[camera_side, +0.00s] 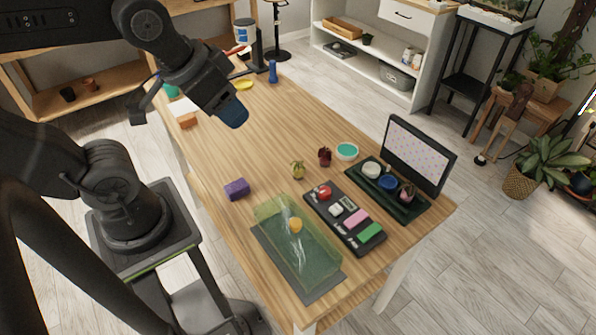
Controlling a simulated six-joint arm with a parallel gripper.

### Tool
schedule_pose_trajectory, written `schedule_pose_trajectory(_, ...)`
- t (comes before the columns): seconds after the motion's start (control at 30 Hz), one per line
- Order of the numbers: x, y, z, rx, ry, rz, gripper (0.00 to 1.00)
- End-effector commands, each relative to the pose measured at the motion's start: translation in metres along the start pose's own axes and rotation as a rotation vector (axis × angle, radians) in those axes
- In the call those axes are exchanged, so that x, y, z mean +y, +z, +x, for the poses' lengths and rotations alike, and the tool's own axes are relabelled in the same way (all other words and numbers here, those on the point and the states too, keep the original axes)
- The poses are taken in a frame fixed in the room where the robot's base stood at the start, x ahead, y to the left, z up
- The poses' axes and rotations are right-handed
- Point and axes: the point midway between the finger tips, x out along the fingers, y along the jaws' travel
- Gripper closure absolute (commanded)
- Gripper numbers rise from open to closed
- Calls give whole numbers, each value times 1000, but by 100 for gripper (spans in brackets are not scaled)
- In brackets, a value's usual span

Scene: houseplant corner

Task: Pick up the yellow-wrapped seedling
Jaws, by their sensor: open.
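A small yellow-wrapped seedling (297,170) stands on the wooden table, near the middle, apart from its neighbours. A dark red wrapped one (325,156) stands just behind it to the right. My gripper (234,115) hangs above the table, up and to the left of the yellow seedling and well apart from it. It points down to the right and has a blue end. The gap between its fingers is hard to see from here, and I see no seedling in it.
A translucent green bin (268,212) with an orange-yellow round thing inside lies on a dark mat (322,290) in front. A black tray (374,238) of small items, a dark green tray (420,212) and an upright panel (418,155) are at right. A purple block (236,189) is at left.

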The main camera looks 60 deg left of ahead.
Motion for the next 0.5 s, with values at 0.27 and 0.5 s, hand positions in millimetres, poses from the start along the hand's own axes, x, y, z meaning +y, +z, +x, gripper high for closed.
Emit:
schedule_pose_trajectory(0.27,0,0,0,0,0,0,39)
schedule_pose_trajectory(0.5,-4,-16,14,-47,-18,-106,39)
